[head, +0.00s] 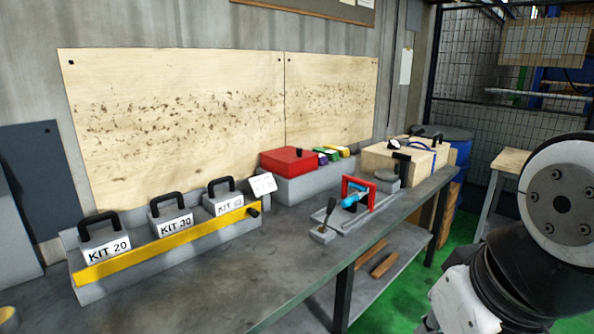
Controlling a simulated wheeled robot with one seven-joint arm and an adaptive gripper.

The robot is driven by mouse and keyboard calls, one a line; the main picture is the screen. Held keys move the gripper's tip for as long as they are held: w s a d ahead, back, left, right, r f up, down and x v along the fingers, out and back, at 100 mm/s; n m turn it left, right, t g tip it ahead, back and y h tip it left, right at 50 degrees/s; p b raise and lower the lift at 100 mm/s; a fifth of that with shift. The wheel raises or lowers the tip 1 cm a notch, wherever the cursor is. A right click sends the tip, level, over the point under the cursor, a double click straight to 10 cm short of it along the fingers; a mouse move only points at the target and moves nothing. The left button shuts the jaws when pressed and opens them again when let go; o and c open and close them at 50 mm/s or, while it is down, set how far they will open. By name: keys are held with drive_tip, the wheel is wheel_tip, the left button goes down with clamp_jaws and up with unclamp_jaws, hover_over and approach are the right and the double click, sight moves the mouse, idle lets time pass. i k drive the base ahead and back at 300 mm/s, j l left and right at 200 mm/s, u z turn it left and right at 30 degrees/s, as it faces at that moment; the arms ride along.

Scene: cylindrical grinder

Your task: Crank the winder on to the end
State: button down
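I cannot tell for sure which thing is the winder. A red frame (346,184) with a light blue cylindrical part (356,197) stands on a grey base on the bench. Just behind it to the right is a grey round part (386,176) with a black upright piece (402,168) beside it. In front of the red frame, a dark lever (329,212) leans up from a small grey base. My arm's links fill the right edge. My gripper is not in view, and no part of my arm touches these things.
Kits 20, 30 and a third sit in a grey rack with a yellow bar (170,242) at the left. A red box (288,160) and a wooden box (402,160) stand at the back. The near bench top (240,285) is clear.

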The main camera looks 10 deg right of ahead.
sight(384, 173)
drive_tip(key=i+l, duration=0.6)
drive_tip(key=i, duration=0.15)
drive_tip(key=i+l, duration=0.55)
drive_tip(key=i, duration=0.2)
drive_tip(key=i+l, duration=0.45)
drive_tip(key=l, duration=0.15)
drive_tip(key=i+l, duration=0.45)
drive_tip(key=l, duration=0.2)
